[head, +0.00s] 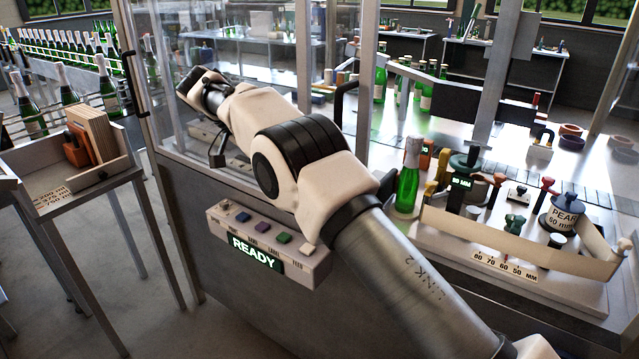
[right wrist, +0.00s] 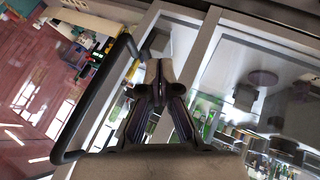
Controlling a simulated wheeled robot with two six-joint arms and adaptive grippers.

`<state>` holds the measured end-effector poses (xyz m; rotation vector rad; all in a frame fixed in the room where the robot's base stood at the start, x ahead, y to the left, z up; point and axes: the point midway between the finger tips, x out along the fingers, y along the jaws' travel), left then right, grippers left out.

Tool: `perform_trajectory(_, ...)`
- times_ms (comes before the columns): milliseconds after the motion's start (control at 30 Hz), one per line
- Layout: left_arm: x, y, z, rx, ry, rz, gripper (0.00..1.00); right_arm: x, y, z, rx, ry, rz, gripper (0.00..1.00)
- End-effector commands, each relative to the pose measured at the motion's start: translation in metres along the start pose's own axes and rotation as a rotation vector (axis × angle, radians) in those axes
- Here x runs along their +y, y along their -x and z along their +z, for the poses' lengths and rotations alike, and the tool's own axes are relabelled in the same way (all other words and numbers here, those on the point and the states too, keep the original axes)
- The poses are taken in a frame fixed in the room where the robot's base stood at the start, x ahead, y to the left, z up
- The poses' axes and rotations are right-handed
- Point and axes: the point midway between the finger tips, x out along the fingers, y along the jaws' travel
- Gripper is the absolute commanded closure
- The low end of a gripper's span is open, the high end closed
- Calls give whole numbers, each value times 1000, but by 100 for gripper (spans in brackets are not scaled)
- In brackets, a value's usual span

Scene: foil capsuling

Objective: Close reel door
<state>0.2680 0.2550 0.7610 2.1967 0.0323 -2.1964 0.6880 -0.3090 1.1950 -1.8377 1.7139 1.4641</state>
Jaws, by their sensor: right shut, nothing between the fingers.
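A clear panel in a pale frame, seemingly the reel door (head: 170,52), stands at the left of the machine. A black bar handle (head: 135,72) is on its left edge. My right arm reaches across from the lower right, and its right gripper (head: 198,86) is in front of the panel in this view. In the right wrist view the right gripper (right wrist: 159,68) is shut and empty. A black looped handle (right wrist: 82,105) on a pale frame (right wrist: 128,60) passes close beside its fingers; I cannot tell whether they touch. My left gripper is not in view.
A button box (head: 268,245) reading READY sits on the machine front below my arm. A green bottle (head: 408,175) and a capsule station (head: 500,250) stand to the right. A side table (head: 85,185) and bottle rows are at left.

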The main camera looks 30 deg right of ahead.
Motion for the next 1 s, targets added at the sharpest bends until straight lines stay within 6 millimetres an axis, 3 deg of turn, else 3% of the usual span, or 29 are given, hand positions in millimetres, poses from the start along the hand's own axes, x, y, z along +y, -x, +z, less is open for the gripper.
perform_trajectory(67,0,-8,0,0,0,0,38,0,-16,2,-4,3,3,100)
perform_trajectory(400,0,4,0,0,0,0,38,2,-88,0,-5,5,2,100)
perform_trajectory(633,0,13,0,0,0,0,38,33,-97,-3,-3,4,0,100)
perform_trajectory(1000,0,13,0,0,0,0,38,37,-101,-2,-2,4,-1,100)
